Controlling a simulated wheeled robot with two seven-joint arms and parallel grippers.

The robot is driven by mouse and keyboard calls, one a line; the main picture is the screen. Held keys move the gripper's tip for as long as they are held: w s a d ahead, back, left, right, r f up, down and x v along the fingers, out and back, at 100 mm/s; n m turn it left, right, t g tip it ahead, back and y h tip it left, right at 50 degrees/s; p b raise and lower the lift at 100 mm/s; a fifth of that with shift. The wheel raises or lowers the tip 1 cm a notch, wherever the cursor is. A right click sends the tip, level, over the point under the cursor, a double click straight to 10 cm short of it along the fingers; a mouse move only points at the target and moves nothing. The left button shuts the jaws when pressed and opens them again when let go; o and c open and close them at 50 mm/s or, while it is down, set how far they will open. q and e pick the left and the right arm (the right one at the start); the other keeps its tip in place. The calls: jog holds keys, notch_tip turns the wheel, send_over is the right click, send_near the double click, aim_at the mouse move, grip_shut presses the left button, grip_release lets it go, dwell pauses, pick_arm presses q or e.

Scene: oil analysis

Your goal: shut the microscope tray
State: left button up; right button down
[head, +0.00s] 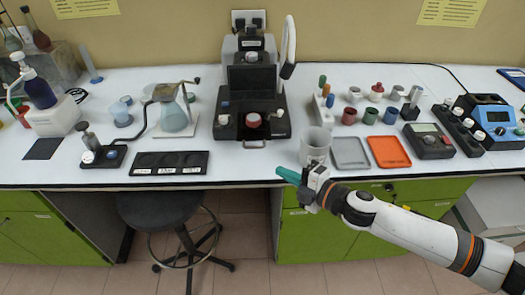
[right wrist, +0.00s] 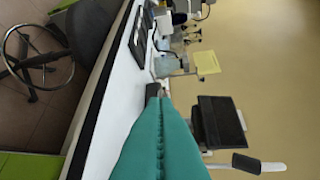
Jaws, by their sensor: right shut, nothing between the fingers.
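The black microscope (head: 235,62) stands at the back of the bench, with a dark screen that also shows in the right wrist view (right wrist: 218,122). Its black tray (head: 232,133) juts out in front below the screen, with a metal handle (head: 256,145) on its front edge. A red-and-white round item (head: 253,120) sits on the tray. My right gripper (head: 279,171) has teal fingers, shut and empty, at the bench's front edge, in front and to the right of the handle and apart from it. The closed fingers also show in the right wrist view (right wrist: 160,120). My left gripper is not visible.
A black slotted holder (head: 169,165) lies left of the microscope. The bench directly before the handle is clear.

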aim_at(254, 139)
jog(key=x, duration=0.6)
jog(key=w+d+p+x, duration=0.1)
jog(key=x, duration=0.2)
jog(key=shift+w+a, duration=0.15)
jog(key=shift+w, duration=0.05)
jog(key=shift+w+f, duration=0.25)
jog(key=shift+w, duration=0.6)
jog(key=shift+w, duration=0.1)
jog(key=w+b, duration=0.1)
jog(key=w, duration=0.3)
jog(key=shift+w, duration=0.2)
jog(key=shift+s, duration=0.1)
